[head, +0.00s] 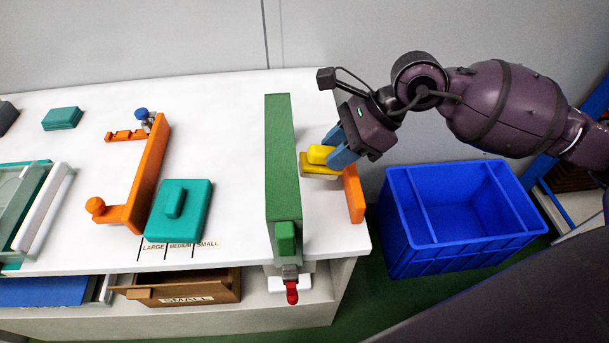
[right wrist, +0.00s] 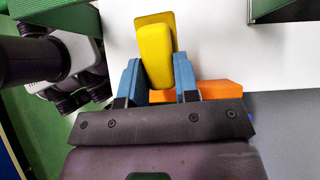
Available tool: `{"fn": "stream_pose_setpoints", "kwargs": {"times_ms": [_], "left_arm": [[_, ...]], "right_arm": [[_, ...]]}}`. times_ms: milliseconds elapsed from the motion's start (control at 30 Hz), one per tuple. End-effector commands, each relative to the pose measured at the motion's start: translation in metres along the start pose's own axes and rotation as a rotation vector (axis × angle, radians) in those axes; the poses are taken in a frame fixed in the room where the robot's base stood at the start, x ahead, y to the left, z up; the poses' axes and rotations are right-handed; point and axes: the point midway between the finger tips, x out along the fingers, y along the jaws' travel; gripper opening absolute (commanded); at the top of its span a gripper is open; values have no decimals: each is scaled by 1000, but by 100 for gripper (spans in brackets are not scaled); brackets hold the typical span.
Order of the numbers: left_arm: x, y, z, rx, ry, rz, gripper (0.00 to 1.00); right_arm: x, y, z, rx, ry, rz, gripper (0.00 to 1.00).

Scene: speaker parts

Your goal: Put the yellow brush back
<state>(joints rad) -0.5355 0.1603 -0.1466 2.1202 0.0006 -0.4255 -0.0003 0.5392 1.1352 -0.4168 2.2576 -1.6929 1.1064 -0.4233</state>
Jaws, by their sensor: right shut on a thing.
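The yellow brush (head: 320,156) is a block with a raised handle, at the right end of the white table, between the long green bar and an orange piece. My right gripper (head: 340,148) reaches in from the right, and its blue fingers are shut on the brush. In the right wrist view the brush (right wrist: 156,48) sits between the two fingertips (right wrist: 160,76), with its far part sticking out beyond them. The orange piece (head: 353,193) stands close beside it; I cannot tell whether the brush touches it or the table.
The green bar (head: 282,160) stands left of the brush, with a red-knobbed clamp (head: 291,285) at its near end. A blue crate (head: 408,230) is below the table's right edge. Teal blocks (head: 180,225) and an orange frame (head: 150,180) lie further left. Clear tabletop lies between.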

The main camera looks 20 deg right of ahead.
Motion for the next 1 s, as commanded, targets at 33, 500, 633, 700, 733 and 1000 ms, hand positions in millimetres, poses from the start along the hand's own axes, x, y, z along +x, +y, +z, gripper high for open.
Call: {"fn": "stream_pose_setpoints", "kwargs": {"times_ms": [33, 500, 633, 700, 733, 1000], "left_arm": [[0, 0, -1, -1, 2, 0, 43], [5, 4, 5, -14, -6, 0, 43], [6, 4, 12, -14, -17, 1, 43], [6, 4, 10, -12, -14, 0, 43], [6, 3, 8, -11, -12, 0, 43], [3, 0, 2, 1, -1, 0, 43]], "right_arm": [[6, 0, 8, -4, -4, 2, 0], [47, 0, -1, 2, 0, 3, 0], [66, 0, -9, 4, 0, 5, 0], [70, 0, -6, -4, 21, 2, 0], [69, 0, -4, -6, 43, 0, 0], [74, -1, 6, -5, 237, -2, 0]]}}
